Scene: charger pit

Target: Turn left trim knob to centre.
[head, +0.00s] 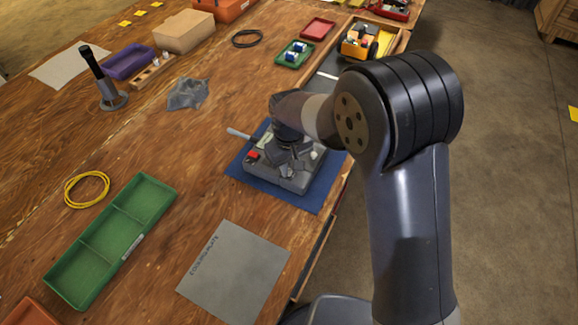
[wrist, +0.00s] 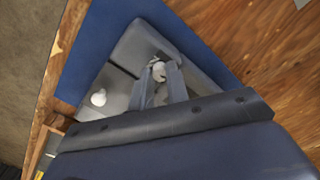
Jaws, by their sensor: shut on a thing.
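A grey radio controller (head: 291,182) lies on a blue mat (head: 244,174), with a red button (head: 253,155) and a pale antenna (head: 240,135) at its left side. My gripper (head: 287,160) is over the controller's top and hides part of it. In the wrist view my gripper (wrist: 159,82) points down at the controller (wrist: 135,45), its two fingers shut on a small white knob (wrist: 158,70). A second white knob (wrist: 98,98) stands apart from the fingers. The pointer of the held knob cannot be made out, nor whether it is the left trim knob.
A green tray (head: 82,238) and a grey sheet (head: 240,277) lie at the near left. A crumpled grey bag (head: 187,94) and a black stand (head: 103,79) are farther back. The table's right edge runs close beside the mat. Wood left of the mat is clear.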

